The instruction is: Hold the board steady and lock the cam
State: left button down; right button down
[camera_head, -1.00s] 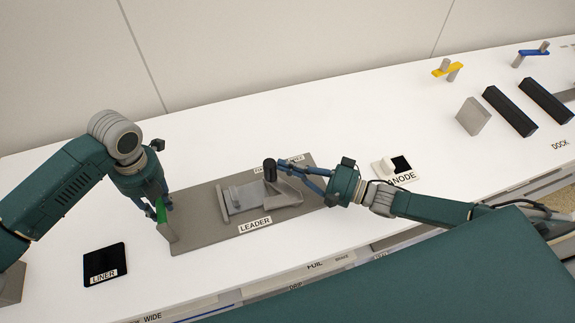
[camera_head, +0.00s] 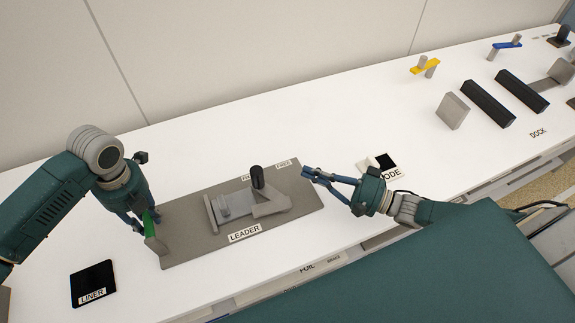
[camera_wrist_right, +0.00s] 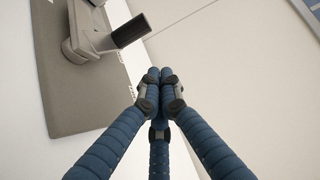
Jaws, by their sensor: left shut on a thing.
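The grey board (camera_head: 190,243), with a LEADER label at its front edge, lies flat on the white table. My left gripper (camera_head: 146,222) is shut on the green-topped grey post (camera_head: 156,245) at the board's left end. The grey cam clamp (camera_head: 270,206) sits mid-board, with its black knob (camera_head: 258,178) standing up. In the right wrist view the knob (camera_wrist_right: 131,31) is at upper left, apart from my fingers. My right gripper (camera_head: 309,173) is shut and empty, just right of the knob near the FREE label; its tips meet in the wrist view (camera_wrist_right: 160,77).
A black LINER pad (camera_head: 93,281) lies front left. A white block and black square (camera_head: 386,160) lie behind my right gripper. Black bars (camera_head: 487,103), a grey block (camera_head: 452,111) and yellow (camera_head: 425,67) and blue levers (camera_head: 506,46) stand far right. The back middle is clear.

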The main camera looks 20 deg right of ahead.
aim_at(267, 189)
pick_arm(q)
jog(key=shift+s+f, duration=0.25)
jog(key=shift+f, duration=0.05)
pick_arm(e)
jog(key=shift+w+a+m+t+h, duration=0.1)
jog(key=shift+a+m+t+h, duration=0.7)
jog(key=shift+a+m+h, duration=0.25)
jog(key=shift+w+d+m+t+h, duration=0.15)
jog(key=shift+m+t+h, duration=0.2)
jog(key=shift+h, duration=0.4)
jog(key=shift+w, duration=0.15)
jog(key=x, duration=0.9)
jog(key=shift+s+a+f, duration=0.1)
jog(key=shift+s+a, duration=0.7)
jog(key=shift+a, duration=0.25)
jog(key=shift+s+a, duration=0.4)
jog(key=shift+s, duration=0.05)
